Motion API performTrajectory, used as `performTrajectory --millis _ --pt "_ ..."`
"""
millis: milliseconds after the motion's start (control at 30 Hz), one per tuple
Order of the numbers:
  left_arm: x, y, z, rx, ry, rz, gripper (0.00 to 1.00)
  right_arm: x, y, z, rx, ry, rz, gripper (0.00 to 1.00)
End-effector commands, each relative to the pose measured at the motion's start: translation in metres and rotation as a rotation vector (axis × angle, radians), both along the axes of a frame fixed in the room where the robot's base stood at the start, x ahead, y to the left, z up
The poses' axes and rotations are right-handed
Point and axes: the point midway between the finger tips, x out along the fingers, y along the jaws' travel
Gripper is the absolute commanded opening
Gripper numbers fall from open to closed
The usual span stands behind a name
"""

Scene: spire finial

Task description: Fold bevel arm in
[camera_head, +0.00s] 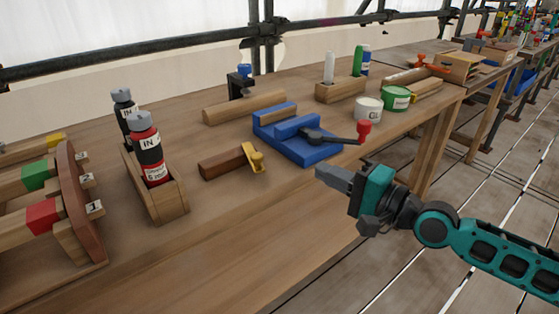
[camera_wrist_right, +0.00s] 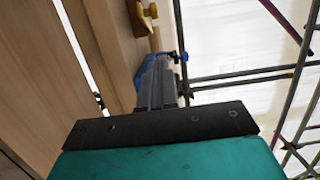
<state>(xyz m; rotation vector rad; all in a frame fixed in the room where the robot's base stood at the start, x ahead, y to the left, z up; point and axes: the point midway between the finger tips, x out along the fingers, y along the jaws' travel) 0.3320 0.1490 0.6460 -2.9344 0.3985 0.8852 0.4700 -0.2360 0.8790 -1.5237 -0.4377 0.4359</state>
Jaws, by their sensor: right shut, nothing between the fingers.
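A brown wooden block with a yellow metal piece at its right end, which looks like the bevel, lies on the workbench; its wooden body (camera_head: 222,163) and yellow piece (camera_head: 253,158) show. The yellow piece is turned across the end of the wood. Part of a yellow piece also shows at the top of the right wrist view (camera_wrist_right: 146,14). My right gripper (camera_head: 322,173) is shut and empty, beside the bench's front edge, to the right of the bevel and apart from it. In the wrist view its fingers (camera_wrist_right: 157,82) are together. My left gripper is not in view.
A blue vise (camera_head: 312,152) with a dark lever and red knob (camera_head: 364,130) stands just behind my right gripper. A holder with bottles (camera_head: 148,150) is at the left. Tins (camera_head: 396,98) stand farther right. Bare bench top lies in front of the bevel.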

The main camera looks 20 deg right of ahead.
Motion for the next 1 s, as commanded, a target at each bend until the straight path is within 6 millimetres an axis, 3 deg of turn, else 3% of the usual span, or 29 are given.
performTrajectory --millis 433,700,1000 --pt "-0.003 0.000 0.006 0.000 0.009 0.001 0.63 0.061 0.040 0.002 0.003 -0.003 0.002 0.00" --pt "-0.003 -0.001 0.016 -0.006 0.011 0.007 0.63 0.064 0.066 0.001 0.000 0.000 0.001 0.00" --pt "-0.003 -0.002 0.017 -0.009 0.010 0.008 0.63 0.066 0.075 0.000 -0.003 0.001 0.001 0.00"
